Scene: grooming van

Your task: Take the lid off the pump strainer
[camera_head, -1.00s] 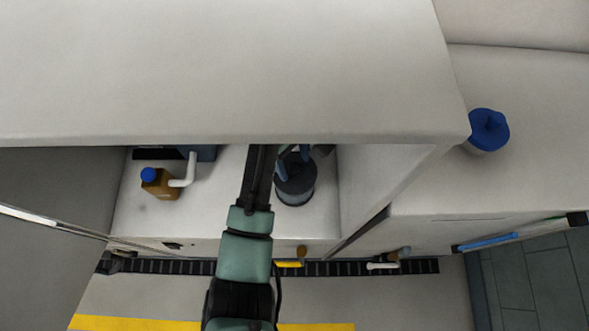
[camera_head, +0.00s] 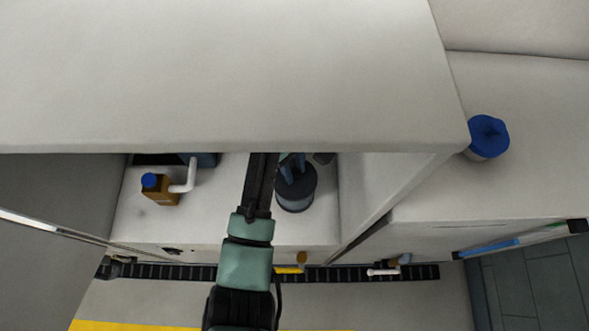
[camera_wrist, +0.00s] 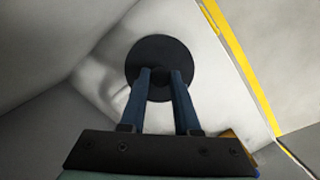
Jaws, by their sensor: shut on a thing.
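The pump strainer (camera_head: 296,204) is a dark, short cylinder standing on the white cabinet floor, right of my arm. Its round dark lid (camera_head: 308,186) is at its top; I cannot tell whether there is a gap below it. My gripper (camera_head: 292,170) is above the lid, with blue fingers pointing down. In the wrist view the lid is a black disc (camera_wrist: 160,48) that hides the strainer body. There my gripper (camera_wrist: 160,82) has both fingers shut on the small knob at the lid's middle.
A brown bottle with a blue cap (camera_head: 160,191) and a white pipe (camera_head: 189,178) stand left of my arm. The cabinet top (camera_head: 230,80) overhangs the opening, and a side wall (camera_head: 375,190) stands to the right. A blue-lidded tub (camera_head: 488,136) sits on the right-hand surface.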

